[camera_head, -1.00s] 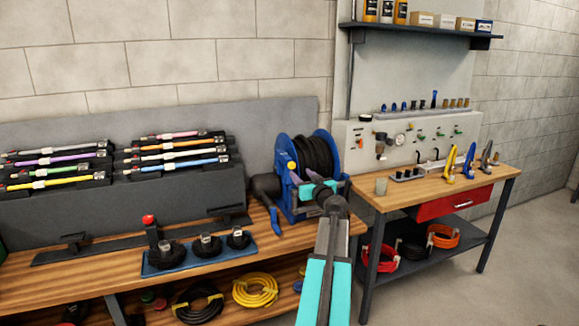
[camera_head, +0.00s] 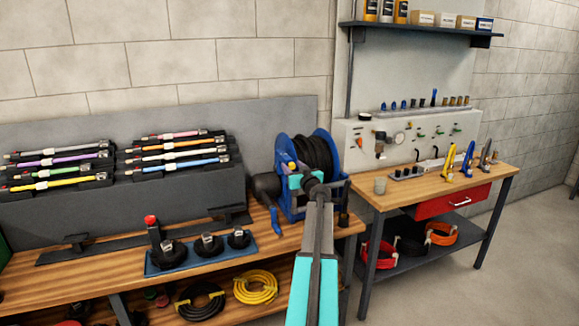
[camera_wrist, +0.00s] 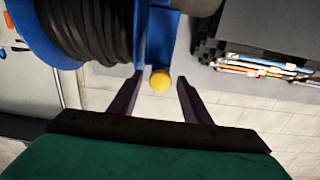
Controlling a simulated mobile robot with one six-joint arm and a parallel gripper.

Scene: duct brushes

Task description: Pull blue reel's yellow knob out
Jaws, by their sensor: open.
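The blue reel (camera_head: 283,150) stands on the wooden bench with black hose wound on it. In the wrist view its blue frame (camera_wrist: 152,35) and black hose (camera_wrist: 90,25) fill the upper left. The yellow knob (camera_wrist: 160,82) sits at the end of a blue part of the reel. In the head view the knob (camera_head: 291,166) shows as a small yellow spot, partly hidden by my gripper. My gripper (camera_wrist: 161,88) is open and empty. Its fingers stand on either side of the knob with visible gaps; how far the tips reach past it I cannot tell.
A blue crank handle (camera_head: 276,222) hangs at the reel's lower left. A blue tray (camera_head: 200,255) with black brush heads lies on the bench left of it. The second bench (camera_head: 420,190) stands to the right with a test panel.

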